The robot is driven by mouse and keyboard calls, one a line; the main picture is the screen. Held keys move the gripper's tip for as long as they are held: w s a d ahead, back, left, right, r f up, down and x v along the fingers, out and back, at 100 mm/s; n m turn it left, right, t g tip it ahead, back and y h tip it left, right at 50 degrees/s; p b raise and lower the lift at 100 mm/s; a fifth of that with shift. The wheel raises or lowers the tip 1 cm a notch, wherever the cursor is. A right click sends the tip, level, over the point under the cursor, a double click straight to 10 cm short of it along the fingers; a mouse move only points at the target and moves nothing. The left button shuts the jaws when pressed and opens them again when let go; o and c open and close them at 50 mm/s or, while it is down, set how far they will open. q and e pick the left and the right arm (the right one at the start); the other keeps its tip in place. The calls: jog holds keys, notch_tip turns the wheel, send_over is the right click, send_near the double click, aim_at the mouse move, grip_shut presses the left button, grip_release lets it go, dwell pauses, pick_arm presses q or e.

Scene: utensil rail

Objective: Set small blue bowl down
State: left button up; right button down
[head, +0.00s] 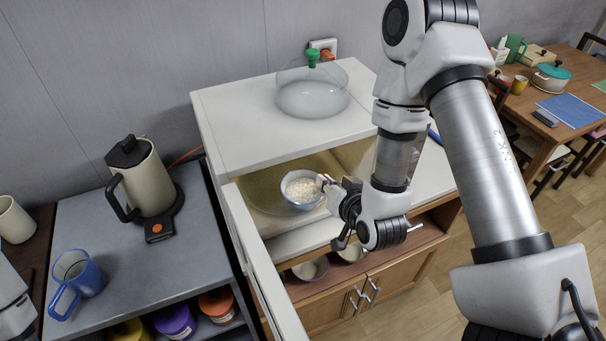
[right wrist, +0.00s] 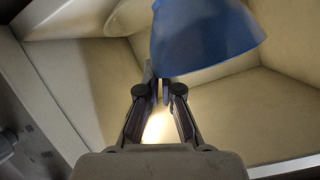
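The small blue bowl (head: 301,190) holds white grains that look like rice. It is inside the outline of an open drawer (head: 262,186), upright or nearly so. My right gripper (head: 327,184) is at the bowl's right-hand rim, with its fingers close together on the bowl's edge. In the right wrist view the bowl's blue outside (right wrist: 205,35) is at the top, against the fingertips (right wrist: 160,88). Pale drawer floor shows beyond it; whether the bowl touches the floor I cannot tell. My left gripper is not clearly in view.
A glass dome (head: 312,95) with a green knob stands on the white counter (head: 240,120). A kettle (head: 145,175) and a blue mug (head: 76,280) are on the grey cabinet at left. More bowls (head: 310,268) sit on a shelf below the drawer.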

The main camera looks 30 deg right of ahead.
jog(key=shift+a+b+x, duration=0.2)
jog(key=shift+b+x, duration=0.6)
jog(key=shift+x, duration=0.3)
jog(key=w, duration=0.1)
jog(key=w+r+p, duration=0.1)
jog(key=w+p, duration=0.1)
jog(key=shift+d+r, duration=0.1)
jog(key=shift+r, duration=0.2)
jog(key=w, duration=0.2)
jog(key=w+p, duration=0.1)
jog(key=w, duration=0.2)
jog(key=shift+w+d+p, duration=0.2)
jog(key=shift+d+p, duration=0.05)
jog(key=shift+p, duration=0.05)
jog(key=shift+w+f, duration=0.25)
jog(key=shift+f, duration=0.7)
pick_arm(q)
jog(key=shift+r, duration=0.3)
pick_arm(e)
jog(key=shift+s, duration=0.1)
pick_arm(q)
jog(key=shift+f, duration=0.1)
pick_arm(e)
jog(key=shift+f, duration=0.15)
jog(key=c, duration=1.8)
grip_release()
jog(key=shift+f, duration=0.1)
jog(key=o, duration=0.5)
